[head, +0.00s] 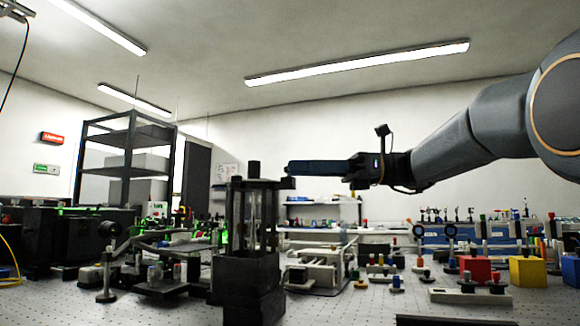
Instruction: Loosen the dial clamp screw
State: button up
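My gripper (360,171) is a dark shape at the end of my arm, which reaches in from the right at mid-height. It points left, and its fingers are too small and dark to read. A long dark blue bar (320,168) lies in line with its tip; I cannot tell whether it is held or stands behind. Left of it is a black upright instrument (252,270) with a glass cylinder between posts and a dark knob (253,169) on top. No dial or clamp screw can be made out for certain.
The perforated bench (400,306) is crowded with optical mounts. A red block (475,269) and a yellow block (527,271) stand at right. A black rack (128,150) stands at back left. A white shelf (320,203) is on the back wall. Air above the bench is mostly clear.

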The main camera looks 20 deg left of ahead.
jog(key=v, duration=0.4)
jog(key=shift+w+d+p, duration=0.15)
jog(key=shift+d+p, duration=0.25)
